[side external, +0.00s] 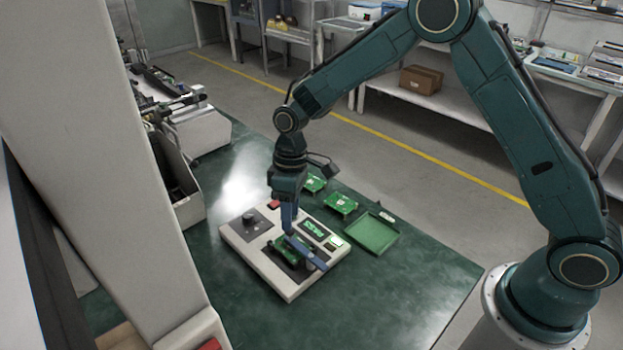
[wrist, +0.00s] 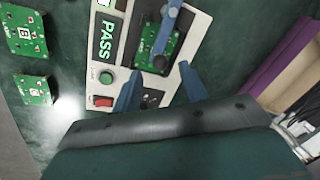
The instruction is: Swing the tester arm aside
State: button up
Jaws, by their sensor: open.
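The tester (side external: 242,241) is a cream box on the green table; its display reads PASS in the wrist view (wrist: 107,34). A green circuit board (side external: 279,250) lies in its dark recess. The blue tester arm (side external: 308,254) lies across the board, and it also shows in the wrist view (wrist: 168,22). My gripper (side external: 288,226) is open, fingers pointing down, above the tester near one end of the arm. In the wrist view its blue fingers (wrist: 160,68) stand apart with nothing held; I cannot tell whether either finger touches the arm.
Two loose circuit boards (side external: 340,203) (side external: 314,183) and a green tray (side external: 371,235) lie beyond the tester. A red switch (wrist: 102,101) and green button (wrist: 106,77) are on its top. A bin (side external: 180,195) stands at the table's left. The front of the table is clear.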

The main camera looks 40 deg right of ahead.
aim_at(305, 248)
jog(key=shift+s+a+f, duration=0.1)
jog(key=shift+a+f, duration=0.05)
jog(key=shift+f, duration=0.65)
jog(key=shift+s+a+f, duration=0.1)
jog(key=shift+f, duration=0.65)
grip_shut()
